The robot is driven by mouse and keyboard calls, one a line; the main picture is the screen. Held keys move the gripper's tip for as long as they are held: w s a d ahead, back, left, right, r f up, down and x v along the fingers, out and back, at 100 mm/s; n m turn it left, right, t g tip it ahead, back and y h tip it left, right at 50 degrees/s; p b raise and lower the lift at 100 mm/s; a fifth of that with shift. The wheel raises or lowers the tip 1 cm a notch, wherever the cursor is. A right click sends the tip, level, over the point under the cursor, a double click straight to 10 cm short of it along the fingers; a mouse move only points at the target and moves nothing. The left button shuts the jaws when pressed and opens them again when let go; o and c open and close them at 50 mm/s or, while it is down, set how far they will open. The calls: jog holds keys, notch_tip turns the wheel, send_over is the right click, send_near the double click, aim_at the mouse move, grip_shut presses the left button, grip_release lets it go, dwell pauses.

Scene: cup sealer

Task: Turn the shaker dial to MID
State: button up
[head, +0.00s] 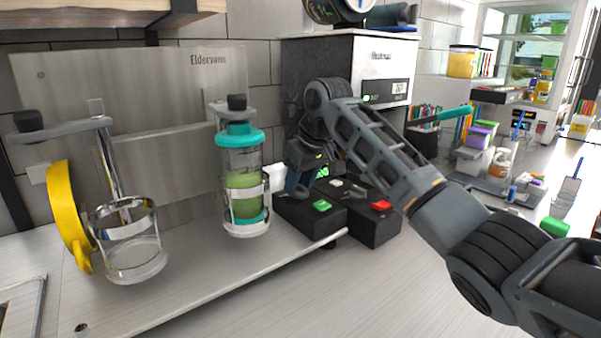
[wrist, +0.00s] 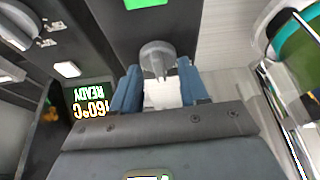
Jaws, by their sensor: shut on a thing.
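The shaker dial (wrist: 157,57) is a grey round knob with a bar across it, on a dark control box. In the wrist view it sits between the blue fingertips of my gripper (wrist: 161,80), which is shut on it. In the head view my gripper (head: 298,183) reaches down at the left control box (head: 308,217) and hides the dial. The dial's position marks cannot be read in either view. The shaker holds a cup with a teal lid and green drink (head: 243,182) beside the box.
The left box has a green button (head: 322,205); the right box has a red button (head: 381,205). A lit display (wrist: 90,101) reads 160°C READY, upside down in the wrist view. An empty glass cup (head: 131,245) and a yellow ring (head: 67,215) are at left. The front counter is clear.

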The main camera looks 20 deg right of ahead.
aim_at(308, 201)
jog(key=shift+m, duration=0.3)
jog(key=o, duration=1)
jog(key=shift+o, duration=0.2)
jog(key=a+v, duration=0.1)
jog(key=v, duration=0.6)
jog(key=shift+d+r+b, duration=0.35)
jog(key=shift+d, duration=0.1)
jog(key=shift+s, duration=0.15)
